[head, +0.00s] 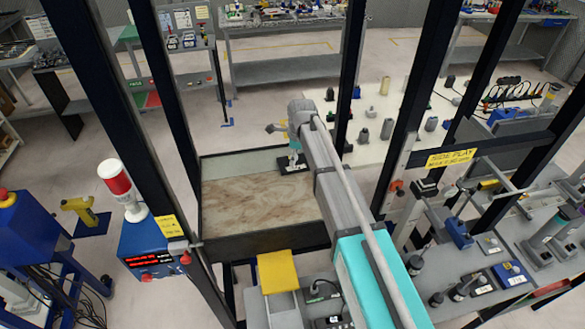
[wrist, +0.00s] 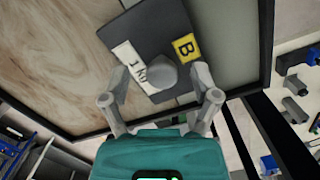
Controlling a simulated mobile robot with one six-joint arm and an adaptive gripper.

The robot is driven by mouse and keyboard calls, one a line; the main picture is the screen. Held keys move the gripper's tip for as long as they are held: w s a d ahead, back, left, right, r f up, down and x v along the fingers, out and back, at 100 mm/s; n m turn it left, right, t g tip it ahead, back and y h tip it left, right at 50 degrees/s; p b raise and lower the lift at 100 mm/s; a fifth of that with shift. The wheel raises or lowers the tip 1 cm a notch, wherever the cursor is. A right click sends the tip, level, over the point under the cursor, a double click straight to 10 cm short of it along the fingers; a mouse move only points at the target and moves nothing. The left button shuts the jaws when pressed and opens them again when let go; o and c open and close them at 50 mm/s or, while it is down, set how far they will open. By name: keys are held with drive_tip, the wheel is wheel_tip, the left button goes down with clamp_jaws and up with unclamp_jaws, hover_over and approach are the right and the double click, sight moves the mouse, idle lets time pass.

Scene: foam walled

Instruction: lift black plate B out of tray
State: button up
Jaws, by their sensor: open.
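Black plate B (wrist: 150,32) lies in the tray, with a yellow "B" label, a white label and a round grey knob (wrist: 161,72) on top. In the head view the plate (head: 285,168) is partly hidden by my arm, near the tray's far right corner. The tray (head: 222,245) has dark walls and a brown-streaked, partly grey floor; its wall also shows in the wrist view (wrist: 266,45).
Dark upright posts (head: 172,95) stand around the tray. A red-and-white beacon (head: 121,188) on a blue box stands left, a yellow-topped stand (head: 278,272) in front. A cluttered grey bench (head: 480,262) is at the right. A pale surface with several small parts lies behind right.

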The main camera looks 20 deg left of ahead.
drive_tip(key=shift+f, duration=0.25)
idle(0.4)
clamp_jaws()
